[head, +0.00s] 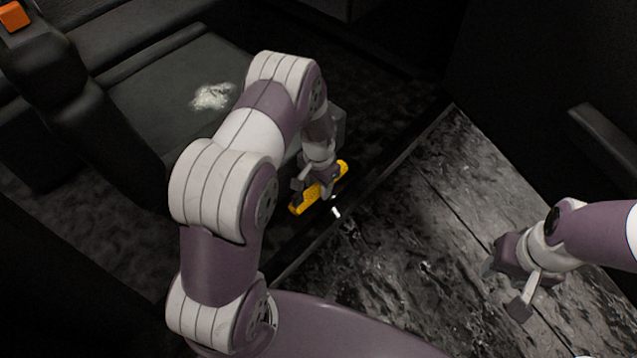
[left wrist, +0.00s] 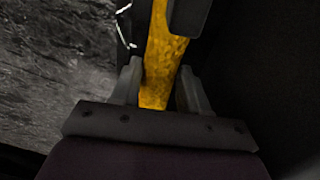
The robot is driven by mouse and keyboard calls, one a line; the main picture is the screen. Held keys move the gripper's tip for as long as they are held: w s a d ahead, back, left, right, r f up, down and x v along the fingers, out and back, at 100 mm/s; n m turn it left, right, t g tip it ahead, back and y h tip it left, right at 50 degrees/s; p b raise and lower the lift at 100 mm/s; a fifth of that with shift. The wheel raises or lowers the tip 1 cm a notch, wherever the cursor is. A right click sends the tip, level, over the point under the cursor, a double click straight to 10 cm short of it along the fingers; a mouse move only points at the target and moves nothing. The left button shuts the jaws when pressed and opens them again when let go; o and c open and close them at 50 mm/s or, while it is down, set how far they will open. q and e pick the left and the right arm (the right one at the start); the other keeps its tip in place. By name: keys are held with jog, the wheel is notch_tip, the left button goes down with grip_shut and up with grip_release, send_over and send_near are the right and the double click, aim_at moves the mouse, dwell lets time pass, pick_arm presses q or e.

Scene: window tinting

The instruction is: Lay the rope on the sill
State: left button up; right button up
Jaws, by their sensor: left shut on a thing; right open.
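The rope (head: 300,206) shows as a short, thick yellow length under my left gripper (head: 314,184), which is shut on its middle. In the left wrist view the yellow rope (left wrist: 163,62) runs between the two fingers (left wrist: 160,88), and a dark block covers part of it. The rope is over or on the dark sill (head: 376,178) along the car's door opening; I cannot tell whether it touches. My right gripper (head: 506,284) is open and empty above the ground outside, at the right.
A dark seat (head: 150,105) with a whitish patch (head: 212,96) is at the left. An orange item (head: 13,17) is in the top left corner. A small white piece (head: 336,212) shows beside the rope. The open door (head: 600,130) stands at the right.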

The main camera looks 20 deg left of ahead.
pick_arm(q)
jog(key=shift+f, duration=0.35)
jog(key=o, duration=1.2)
notch_tip(320, 180, up, 13)
jog(key=p, duration=0.5)
jog(key=shift+f, duration=0.2)
